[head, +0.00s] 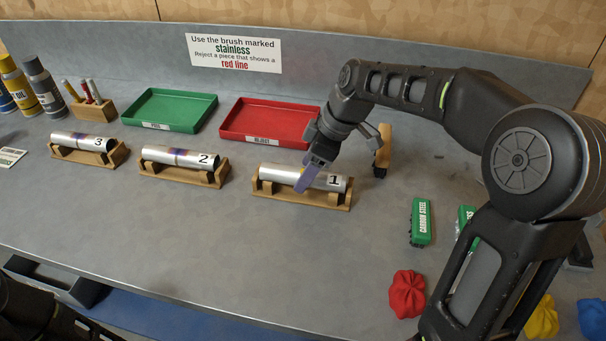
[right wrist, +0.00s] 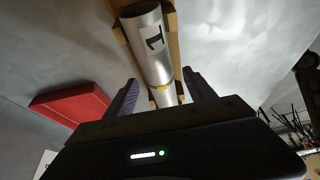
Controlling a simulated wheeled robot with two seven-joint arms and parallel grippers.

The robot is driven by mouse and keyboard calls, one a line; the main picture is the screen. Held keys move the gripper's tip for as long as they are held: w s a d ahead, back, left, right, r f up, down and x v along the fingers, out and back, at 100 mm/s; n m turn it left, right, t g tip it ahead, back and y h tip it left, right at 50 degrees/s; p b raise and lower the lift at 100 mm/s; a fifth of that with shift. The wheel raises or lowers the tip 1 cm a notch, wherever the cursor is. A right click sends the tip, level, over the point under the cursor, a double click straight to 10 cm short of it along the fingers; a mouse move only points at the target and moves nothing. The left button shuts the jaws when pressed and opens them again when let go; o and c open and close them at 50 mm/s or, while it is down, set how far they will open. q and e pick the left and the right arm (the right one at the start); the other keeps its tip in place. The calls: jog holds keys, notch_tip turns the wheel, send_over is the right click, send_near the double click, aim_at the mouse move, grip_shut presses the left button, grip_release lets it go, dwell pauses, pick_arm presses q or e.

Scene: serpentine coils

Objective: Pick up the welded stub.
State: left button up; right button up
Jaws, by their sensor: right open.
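A silver tube stub marked 1 (head: 330,182) lies in a wooden cradle (head: 300,199) at the middle of the bench. In the right wrist view the fingers (right wrist: 160,80) stand on either side of the stub near the band, with gaps visible. Stubs marked 2 (head: 180,157) and 3 (head: 83,141) lie in their own cradles to the left, each with a discoloured band. My left gripper is out of view.
A green tray (head: 170,109) and a red tray (head: 270,122) stand behind the cradles. A wooden-handled tool (head: 383,147) is right of my gripper. A green brush (head: 421,222) and a red cloth (head: 407,293) lie at right. The front left bench is clear.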

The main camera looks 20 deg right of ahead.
jog(key=shift+w+a+f, duration=0.15)
jog(key=shift+f, duration=0.3)
jog(key=shift+c, duration=0.4)
grip_shut()
dwell(0.3)
